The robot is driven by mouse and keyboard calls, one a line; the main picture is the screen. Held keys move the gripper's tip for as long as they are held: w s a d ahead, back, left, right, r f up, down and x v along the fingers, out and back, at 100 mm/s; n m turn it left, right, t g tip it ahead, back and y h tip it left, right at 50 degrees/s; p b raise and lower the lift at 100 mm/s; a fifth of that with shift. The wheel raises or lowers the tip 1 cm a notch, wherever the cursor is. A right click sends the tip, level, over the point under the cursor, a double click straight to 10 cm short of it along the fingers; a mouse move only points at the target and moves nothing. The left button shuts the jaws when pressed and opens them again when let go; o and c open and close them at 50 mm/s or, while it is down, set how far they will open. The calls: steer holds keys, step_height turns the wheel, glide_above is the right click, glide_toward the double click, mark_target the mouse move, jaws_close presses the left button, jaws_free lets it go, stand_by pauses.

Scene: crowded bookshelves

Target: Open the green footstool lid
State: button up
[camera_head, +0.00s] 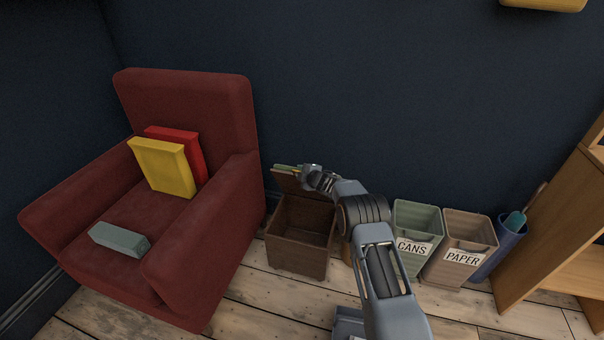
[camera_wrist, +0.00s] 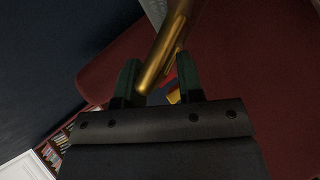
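The footstool (camera_head: 300,238) is a dark brown, open-topped box on the floor, right of the armchair. Its lid (camera_head: 291,183) stands raised at the back, with its brown underside showing and a thin green and tan edge along the top. My gripper (camera_head: 307,174) is at the upper right of the raised lid. In the wrist view, its two dark green fingers (camera_wrist: 160,78) stand apart. Whether the bar touches the right finger is unclear.
A red armchair (camera_head: 223,110) with a yellow book (camera_head: 163,168), a red book (camera_head: 190,148) and a grey block (camera_head: 119,239) stands left. Right are a cans bin (camera_head: 417,216), a paper bin (camera_head: 468,230), a blue bin (camera_head: 508,240) and a wooden shelf (camera_head: 545,225). A dark wall is behind.

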steer(key=shift+d, duration=0.15)
steer(key=p+v, duration=0.2)
steer(key=v, duration=1.1)
steer(key=shift+s+r, duration=0.15)
steer(key=shift+s, duration=0.2)
